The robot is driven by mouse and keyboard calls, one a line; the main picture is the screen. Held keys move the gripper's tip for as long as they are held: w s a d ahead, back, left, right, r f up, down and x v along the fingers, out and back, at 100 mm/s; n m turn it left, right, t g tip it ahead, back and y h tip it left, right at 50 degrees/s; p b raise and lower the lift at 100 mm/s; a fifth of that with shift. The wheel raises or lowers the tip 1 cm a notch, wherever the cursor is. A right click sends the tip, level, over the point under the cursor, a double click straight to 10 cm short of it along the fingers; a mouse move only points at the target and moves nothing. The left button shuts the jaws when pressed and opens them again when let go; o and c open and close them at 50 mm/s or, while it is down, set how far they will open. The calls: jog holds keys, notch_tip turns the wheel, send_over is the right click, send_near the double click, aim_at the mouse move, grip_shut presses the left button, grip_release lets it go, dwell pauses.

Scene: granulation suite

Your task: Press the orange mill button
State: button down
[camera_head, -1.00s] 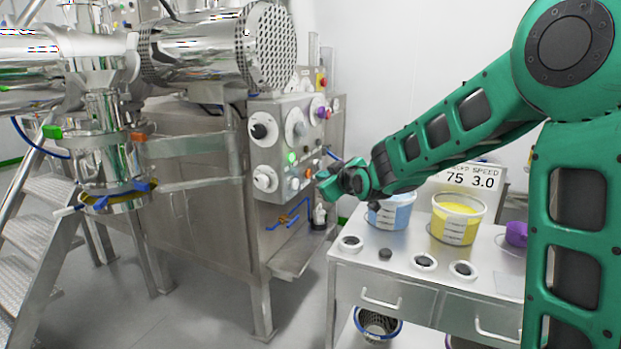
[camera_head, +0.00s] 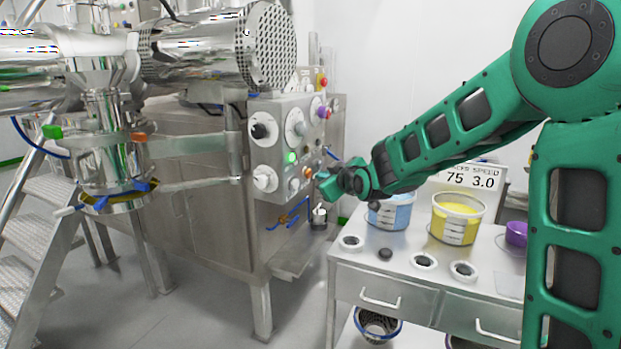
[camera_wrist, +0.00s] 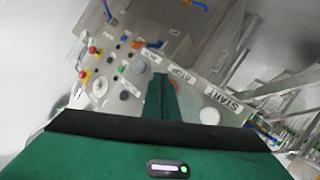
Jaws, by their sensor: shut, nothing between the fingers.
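The orange button (camera_head: 307,172) is a small round button low on the grey control panel (camera_head: 277,150) of the steel machine. A green lit button (camera_head: 292,158) and a grey button (camera_head: 294,183) sit beside it. My gripper (camera_head: 322,187) is shut and empty, just right of and slightly below the orange button in the head view. The depth gap between them is hard to judge there. In the wrist view my shut fingers (camera_wrist: 160,82) point at the panel near the "MILL" label (camera_wrist: 147,60); an orange button (camera_wrist: 138,44) shows beyond their tip.
A steel cart (camera_head: 400,260) stands right of the panel, below my arm, with a blue-content tub (camera_head: 390,212), a yellow-content tub (camera_head: 458,218) and a number display (camera_head: 470,178). A blue-handled valve (camera_head: 290,219) sits below the panel. Metal steps (camera_head: 30,250) are at left.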

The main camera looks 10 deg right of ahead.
jog(key=shift+w+a, duration=0.15)
jog(key=shift+w+a+r, duration=0.1)
jog(key=shift+w+a, duration=0.3)
jog(key=shift+a, duration=0.2)
dwell(1.2)
jog(key=shift+d, duration=0.1)
jog(key=shift+s+d, duration=0.55)
jog(key=shift+d, duration=0.1)
jog(key=s+d, duration=0.1)
jog(key=d, duration=0.1)
jog(key=s+d, duration=0.2)
dwell(0.5)
dwell(0.5)
